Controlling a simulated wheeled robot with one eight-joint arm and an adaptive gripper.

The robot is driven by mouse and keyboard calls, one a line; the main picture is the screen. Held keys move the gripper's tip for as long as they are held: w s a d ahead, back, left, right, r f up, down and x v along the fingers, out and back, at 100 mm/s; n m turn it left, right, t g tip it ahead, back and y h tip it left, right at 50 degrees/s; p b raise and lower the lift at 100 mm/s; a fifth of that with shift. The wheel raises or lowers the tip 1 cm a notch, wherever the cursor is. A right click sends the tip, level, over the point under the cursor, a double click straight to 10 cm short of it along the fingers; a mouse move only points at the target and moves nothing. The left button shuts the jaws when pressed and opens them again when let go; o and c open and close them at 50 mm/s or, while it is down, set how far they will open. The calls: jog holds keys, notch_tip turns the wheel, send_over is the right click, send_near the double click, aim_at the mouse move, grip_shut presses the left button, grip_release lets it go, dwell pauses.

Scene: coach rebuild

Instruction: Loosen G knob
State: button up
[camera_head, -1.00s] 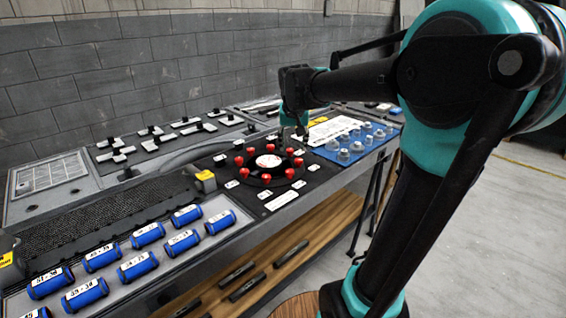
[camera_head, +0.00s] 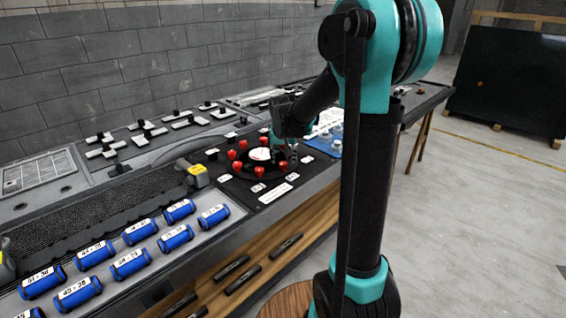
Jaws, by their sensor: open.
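No letter on the knobs or white labels is readable, so I cannot tell which is the G knob. My gripper (camera_head: 290,160) is over the right side of the dial, pointing down, open. It hides part of the dial's right edge. I cannot tell whether it touches a knob.
Several blue labelled cylinders (camera_head: 131,263) lie in a tray at the front left. A yellow-and-grey block (camera_head: 196,174) stands left of the dial. A blue mat (camera_head: 334,147) lies right of it, partly behind my arm. Black-and-white handles (camera_head: 139,126) are at the back.

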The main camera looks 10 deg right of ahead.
aim_at(283, 167)
jog(key=shift+x, duration=1.35)
jog(key=c, duration=1.1)
